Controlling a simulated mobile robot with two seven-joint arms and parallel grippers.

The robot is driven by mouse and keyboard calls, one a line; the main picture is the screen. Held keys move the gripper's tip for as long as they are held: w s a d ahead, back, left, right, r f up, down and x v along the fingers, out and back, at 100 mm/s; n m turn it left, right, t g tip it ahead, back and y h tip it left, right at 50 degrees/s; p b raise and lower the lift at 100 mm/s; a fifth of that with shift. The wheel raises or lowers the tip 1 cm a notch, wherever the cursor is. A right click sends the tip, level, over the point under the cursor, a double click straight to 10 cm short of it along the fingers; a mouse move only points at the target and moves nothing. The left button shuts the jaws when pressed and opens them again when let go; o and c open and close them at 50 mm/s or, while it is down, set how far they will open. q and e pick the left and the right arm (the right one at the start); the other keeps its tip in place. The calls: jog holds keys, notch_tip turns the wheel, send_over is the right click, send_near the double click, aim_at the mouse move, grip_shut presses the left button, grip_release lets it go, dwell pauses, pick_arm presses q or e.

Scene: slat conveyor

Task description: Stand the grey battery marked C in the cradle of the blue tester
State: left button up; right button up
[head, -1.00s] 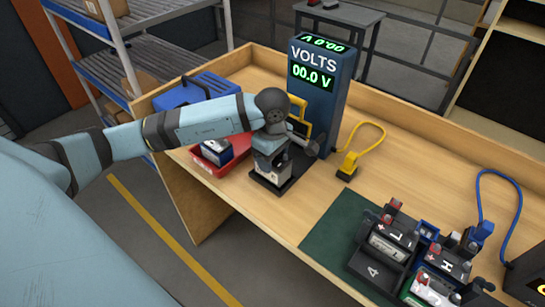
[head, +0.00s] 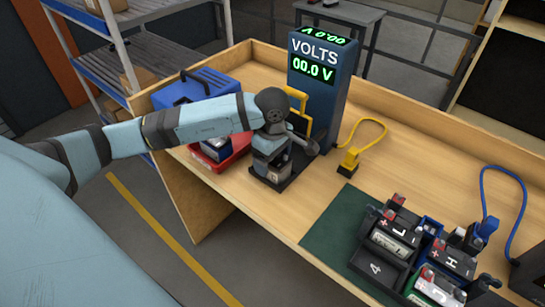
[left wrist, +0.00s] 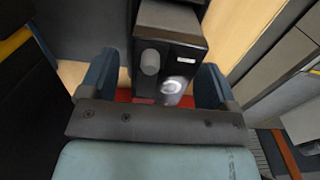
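The blue tester (head: 335,105) stands at the back of the bench and reads 00.0 V. Its black cradle (head: 284,187) is at its front left. A grey battery (head: 272,172) stands upright there; its letter is too small to read. My left gripper (head: 270,150) is over the battery from above. In the left wrist view the battery's dark top (left wrist: 168,50) with its terminals lies between my blue fingers (left wrist: 157,80). Gaps show beside the battery, so the fingers look open around it. My right gripper is not in view.
A red tray (head: 238,163) holding a battery and a blue toolbox (head: 185,92) are left of my gripper. A yellow clamp with cable (head: 349,160) lies right of the tester. Several batteries (head: 400,235) crowd the green mat (head: 325,222). The bench between is clear.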

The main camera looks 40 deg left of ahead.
pick_arm(q)
notch_tip(320, 180, up, 14)
jog(key=b, duration=0.1)
dwell(0.5)
jog(key=shift+f, duration=0.1)
